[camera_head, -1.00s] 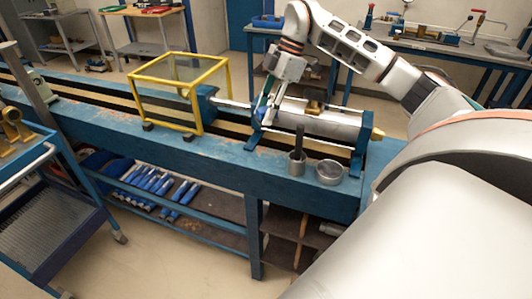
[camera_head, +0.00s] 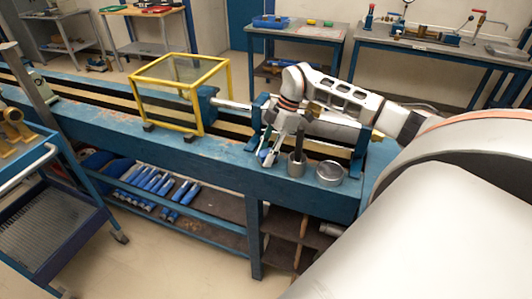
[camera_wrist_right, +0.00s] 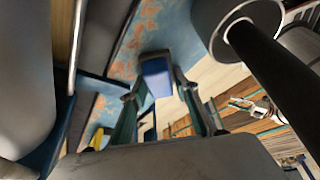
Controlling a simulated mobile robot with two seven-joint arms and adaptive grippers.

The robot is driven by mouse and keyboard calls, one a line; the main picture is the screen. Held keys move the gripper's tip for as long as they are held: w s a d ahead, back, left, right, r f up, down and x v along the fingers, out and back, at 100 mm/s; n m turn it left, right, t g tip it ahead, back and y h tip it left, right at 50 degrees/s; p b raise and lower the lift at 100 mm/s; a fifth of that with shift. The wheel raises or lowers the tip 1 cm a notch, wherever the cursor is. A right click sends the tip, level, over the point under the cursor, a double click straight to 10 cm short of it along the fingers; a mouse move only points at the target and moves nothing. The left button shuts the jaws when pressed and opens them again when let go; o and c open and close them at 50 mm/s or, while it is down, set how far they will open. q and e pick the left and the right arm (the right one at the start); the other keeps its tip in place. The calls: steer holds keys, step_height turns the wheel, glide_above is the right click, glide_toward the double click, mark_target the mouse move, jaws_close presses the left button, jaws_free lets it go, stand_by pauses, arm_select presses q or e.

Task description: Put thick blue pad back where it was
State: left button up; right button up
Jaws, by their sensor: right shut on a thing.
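My right gripper (camera_head: 267,157) is low over the front edge of the blue bench, just left of the grey cup with a dark rod. In the right wrist view its two fingers (camera_wrist_right: 160,97) are closed on the thick blue pad (camera_wrist_right: 157,76), a small blue block with a paler lower face. In the head view the pad is small and partly hidden by the fingers. I cannot tell whether the pad touches the bench top. My left gripper is not in view.
The grey cup with the rod (camera_head: 296,168) and a round metal dish (camera_head: 329,173) stand close right of the gripper. A yellow-framed guard (camera_head: 165,112) stands left on the blue bench (camera_head: 205,165). A metal cylinder (camera_head: 338,130) lies behind. The bench front left of the gripper is clear.

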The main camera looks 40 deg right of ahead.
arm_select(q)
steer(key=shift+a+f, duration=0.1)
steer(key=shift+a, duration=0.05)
arm_select(e)
steer(key=o, duration=1)
steer(key=shift+o, duration=0.4)
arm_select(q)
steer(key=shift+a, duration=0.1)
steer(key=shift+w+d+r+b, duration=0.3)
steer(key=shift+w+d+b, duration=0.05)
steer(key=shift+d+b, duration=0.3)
arm_select(e)
steer(key=v, duration=1.2)
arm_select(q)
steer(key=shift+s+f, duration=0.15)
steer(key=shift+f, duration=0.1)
arm_select(e)
steer(key=shift+a+r, duration=0.1)
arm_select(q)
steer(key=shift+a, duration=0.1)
